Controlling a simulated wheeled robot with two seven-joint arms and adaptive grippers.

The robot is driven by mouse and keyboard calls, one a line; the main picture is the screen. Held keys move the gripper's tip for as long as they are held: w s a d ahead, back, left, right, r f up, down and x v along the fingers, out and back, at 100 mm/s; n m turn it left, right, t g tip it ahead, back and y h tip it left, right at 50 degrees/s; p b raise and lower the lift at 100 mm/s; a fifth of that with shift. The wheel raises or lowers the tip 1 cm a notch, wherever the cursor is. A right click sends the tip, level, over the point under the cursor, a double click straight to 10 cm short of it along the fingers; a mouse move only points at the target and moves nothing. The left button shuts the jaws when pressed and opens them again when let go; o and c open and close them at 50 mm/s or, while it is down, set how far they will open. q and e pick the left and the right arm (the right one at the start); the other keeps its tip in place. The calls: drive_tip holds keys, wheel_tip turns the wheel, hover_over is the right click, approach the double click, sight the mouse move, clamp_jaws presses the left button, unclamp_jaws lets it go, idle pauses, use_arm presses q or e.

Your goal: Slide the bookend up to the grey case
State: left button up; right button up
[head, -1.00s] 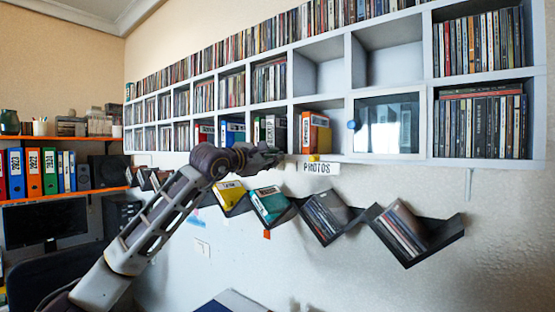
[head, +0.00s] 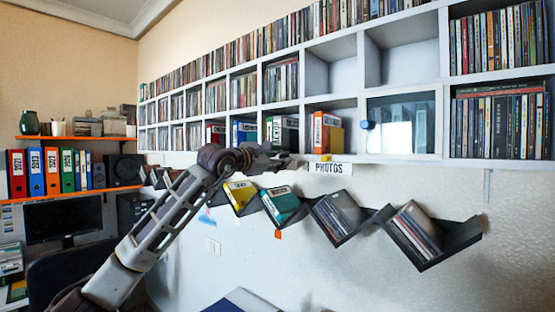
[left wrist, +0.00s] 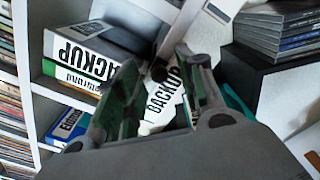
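The grey case (head: 284,133) stands in a lower compartment of the white wall shelf; in the left wrist view it is the grey box marked BACKUP (left wrist: 95,44). A dark knob (left wrist: 159,73) at the shelf's front edge beside it seems to belong to the bookend, whose plate I cannot make out clearly. My left gripper (head: 284,163) is just below and in front of that compartment. In the left wrist view its fingers (left wrist: 163,95) are apart, with the knob and a white BACKUP tag (left wrist: 165,98) beyond and between them. I cannot tell any contact. My right gripper is out of view.
An orange case (head: 328,132) stands right of the grey one, above a yellow knob (head: 326,158) and a PHOTOS tag (head: 329,168). A glass-fronted compartment (head: 405,122) is further right. A dark zigzag shelf (head: 375,218) with cases hangs closely below my gripper.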

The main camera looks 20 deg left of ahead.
use_arm(q)
drive_tip(key=v, duration=1.2)
idle(0.4)
idle(0.4)
